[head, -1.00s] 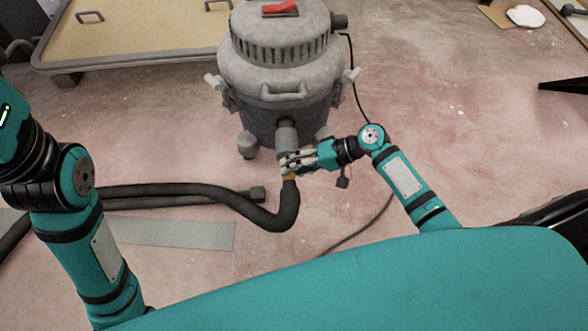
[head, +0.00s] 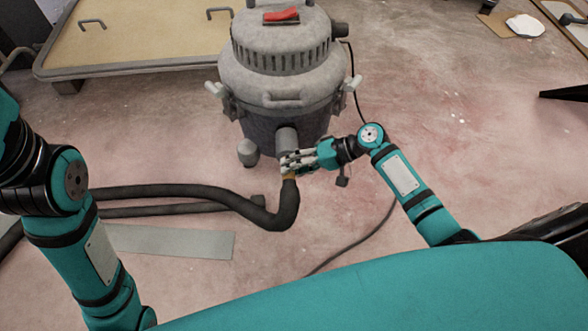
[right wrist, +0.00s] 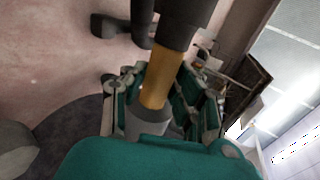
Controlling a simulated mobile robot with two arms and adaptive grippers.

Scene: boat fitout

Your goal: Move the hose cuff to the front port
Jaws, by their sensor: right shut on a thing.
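The grey shop vacuum (head: 282,85) stands in the middle of the head view. Its front port (head: 286,138) is a short grey tube low on the body, facing me. My right gripper (head: 291,162) is shut on the hose cuff just in front of that port. The cuff's tan band (head: 290,177) shows below the fingers, and it shows larger in the right wrist view (right wrist: 157,78). The black hose (head: 288,207) bends down from the cuff and runs left. The fingers hide whether the cuff touches or enters the port. My left gripper is outside the view.
A grey flat strip (head: 170,240) lies on the floor below the hose. A low tan-topped platform (head: 140,40) stands at the back left. A thin black cable (head: 370,232) runs along the floor at the right. The floor further right is mostly clear.

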